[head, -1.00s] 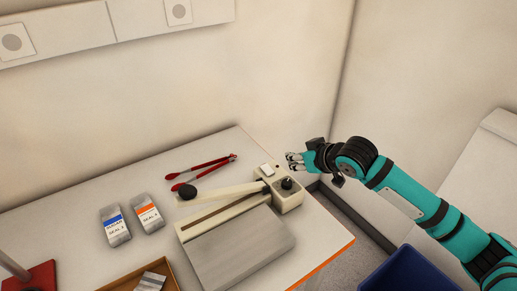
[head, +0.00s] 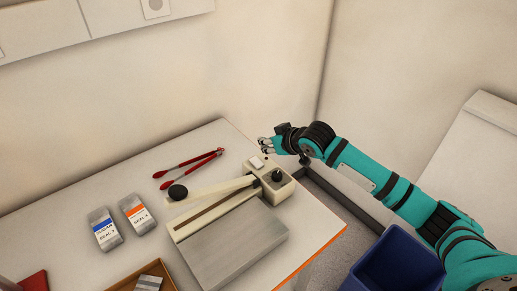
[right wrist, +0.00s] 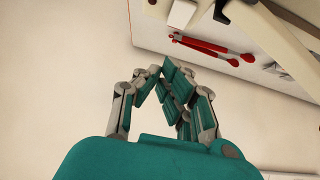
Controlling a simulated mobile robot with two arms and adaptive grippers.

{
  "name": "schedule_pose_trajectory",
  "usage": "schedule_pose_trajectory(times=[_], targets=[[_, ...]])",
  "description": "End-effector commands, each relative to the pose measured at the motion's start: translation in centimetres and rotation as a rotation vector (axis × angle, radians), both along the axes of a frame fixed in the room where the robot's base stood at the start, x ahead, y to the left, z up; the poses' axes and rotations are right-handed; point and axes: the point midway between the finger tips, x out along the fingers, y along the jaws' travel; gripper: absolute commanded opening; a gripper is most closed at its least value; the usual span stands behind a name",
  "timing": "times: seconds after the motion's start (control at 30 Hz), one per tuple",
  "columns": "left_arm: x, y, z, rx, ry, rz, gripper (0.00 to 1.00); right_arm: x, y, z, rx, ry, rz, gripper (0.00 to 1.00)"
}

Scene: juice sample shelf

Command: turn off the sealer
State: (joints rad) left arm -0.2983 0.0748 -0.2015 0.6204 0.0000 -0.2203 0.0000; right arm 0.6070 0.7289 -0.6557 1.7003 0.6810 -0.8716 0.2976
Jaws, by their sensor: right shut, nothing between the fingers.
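The sealer (head: 205,206) is a cream bar machine with a long lever arm ending in a black knob, lying on the white table. Its control box (head: 273,187) at the right end carries a black dial (head: 277,175) and a pale rocker switch (head: 256,162). I cannot tell the switch's position. My right gripper (head: 266,145) is shut and empty, just beyond the control box near the switch, apart from it. In the right wrist view its fingers (right wrist: 165,80) are close together, with part of the sealer (right wrist: 285,40) at the upper right. My left gripper is not in view.
Red tongs (head: 190,168) lie behind the sealer. Two labelled pouches (head: 104,229) (head: 138,214) lie to its left. A grey metal plate (head: 235,247) is in front of it. A brown box (head: 165,268) is at the front. A blue bin (head: 395,265) stands right of the table.

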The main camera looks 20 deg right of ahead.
Motion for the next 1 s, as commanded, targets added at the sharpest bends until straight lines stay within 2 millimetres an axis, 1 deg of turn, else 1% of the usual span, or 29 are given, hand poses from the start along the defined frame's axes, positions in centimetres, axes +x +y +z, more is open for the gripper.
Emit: schedule_pose_trajectory(times=[0.03, 0.1, 0.2, 0.3, 0.4, 0.5, 0.63, 0.9, 1.0], targets=[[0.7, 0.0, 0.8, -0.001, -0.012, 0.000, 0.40, 0.9, 0.4, -0.4, 0.004, 0.003, -0.002, 0.00], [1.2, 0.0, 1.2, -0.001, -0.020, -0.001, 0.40, 2.0, 0.8, -1.3, 0.002, 0.003, -0.002, 0.00], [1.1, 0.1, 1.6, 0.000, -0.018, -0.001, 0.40, 3.4, 1.3, -2.5, 0.000, 0.001, -0.001, 0.00], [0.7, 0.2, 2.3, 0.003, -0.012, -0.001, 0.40, 3.4, 1.3, -4.2, 0.000, 0.004, -0.001, 0.00], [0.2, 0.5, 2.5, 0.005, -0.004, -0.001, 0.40, 3.6, 1.3, -5.3, 0.000, 0.002, -0.001, 0.00], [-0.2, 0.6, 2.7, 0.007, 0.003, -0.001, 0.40, 3.7, 1.3, -6.1, 0.000, 0.000, 0.000, 0.00], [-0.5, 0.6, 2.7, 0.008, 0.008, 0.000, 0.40, 3.8, 1.4, -6.5, 0.000, 0.000, 0.000, 0.00], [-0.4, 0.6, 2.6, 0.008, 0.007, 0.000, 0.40, 3.8, 1.4, -6.6, 0.000, 0.000, 0.000, 0.00], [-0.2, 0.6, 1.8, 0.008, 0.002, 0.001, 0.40, 4.4, 1.3, -7.0, 0.000, -0.001, -0.002, 0.00]])
